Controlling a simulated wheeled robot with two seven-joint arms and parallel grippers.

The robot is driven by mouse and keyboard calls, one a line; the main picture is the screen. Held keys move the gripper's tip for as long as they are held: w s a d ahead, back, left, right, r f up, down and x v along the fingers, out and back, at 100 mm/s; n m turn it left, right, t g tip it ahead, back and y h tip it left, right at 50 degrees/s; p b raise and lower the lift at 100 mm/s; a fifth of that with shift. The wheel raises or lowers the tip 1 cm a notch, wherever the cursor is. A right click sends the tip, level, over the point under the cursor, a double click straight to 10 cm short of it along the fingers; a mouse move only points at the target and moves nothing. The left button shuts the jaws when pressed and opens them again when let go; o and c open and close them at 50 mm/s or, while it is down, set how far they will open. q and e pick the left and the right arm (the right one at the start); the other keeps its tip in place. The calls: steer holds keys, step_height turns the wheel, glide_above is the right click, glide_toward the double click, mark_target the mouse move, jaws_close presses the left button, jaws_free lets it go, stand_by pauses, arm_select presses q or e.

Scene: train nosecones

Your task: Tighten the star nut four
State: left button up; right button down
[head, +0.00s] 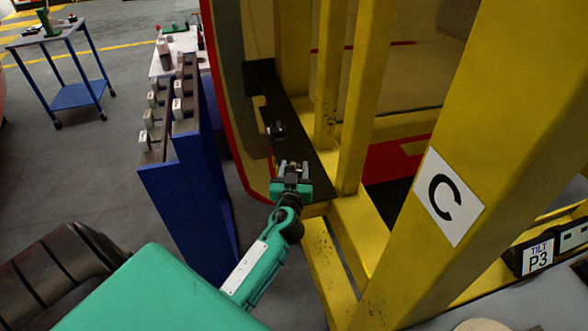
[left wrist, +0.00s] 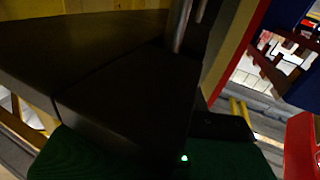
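A small dark knob (head: 275,131), which looks like a star nut, sticks out from a black plate (head: 300,130) on the yellow frame in the head view. I cannot read its number. My left gripper (head: 293,168) is just below it in the picture, in front of the plate's lower part, and looks apart from the knob. Its fingertips are too small to show a gap or anything held. In the left wrist view, a dark block fills the middle, and thin metal rods (left wrist: 181,25) show at the top. No nut is clear there. My right gripper is not in view.
A yellow frame post (head: 470,150) with a "C" label stands close on the right. The red-edged nosecone (head: 232,110) is left of the plate. A blue rack (head: 190,190) with several grey blocks stands further left. A blue cart (head: 75,95) is at the back left.

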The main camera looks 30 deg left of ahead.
arm_select(q)
steer(key=shift+m+h, duration=0.3)
steer(key=shift+c, duration=0.5)
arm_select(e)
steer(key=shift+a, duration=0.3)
